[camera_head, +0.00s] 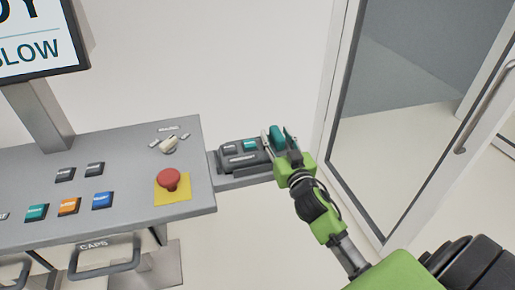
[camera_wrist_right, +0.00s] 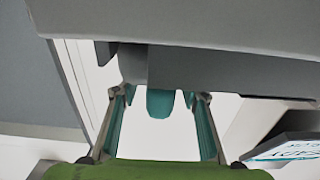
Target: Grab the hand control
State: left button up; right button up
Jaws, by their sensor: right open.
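The hand control (camera_head: 243,157) is a dark grey device with small buttons and a teal part at its right end. It sits on a small grey shelf at the right end of the console. My right gripper (camera_head: 279,138) is at its right end, with the fingers apart. In the right wrist view, the open teal-lined fingers of my right gripper (camera_wrist_right: 160,125) stand on either side of a teal piece (camera_wrist_right: 160,103) that sticks out below a dark grey body (camera_wrist_right: 228,72). I cannot tell whether the fingers touch it. My left gripper is not in view.
The grey console (camera_head: 130,190) carries a red stop button (camera_head: 169,180) on yellow, a rotary switch (camera_head: 169,145) and several coloured buttons. A screen (camera_head: 40,40) stands at the upper left. A glass door (camera_head: 400,130) is on the right. Handles (camera_head: 105,262) hang below the console.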

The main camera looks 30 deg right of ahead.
jog(key=shift+s, duration=0.1)
grip_shut()
jog(key=shift+r, duration=0.2)
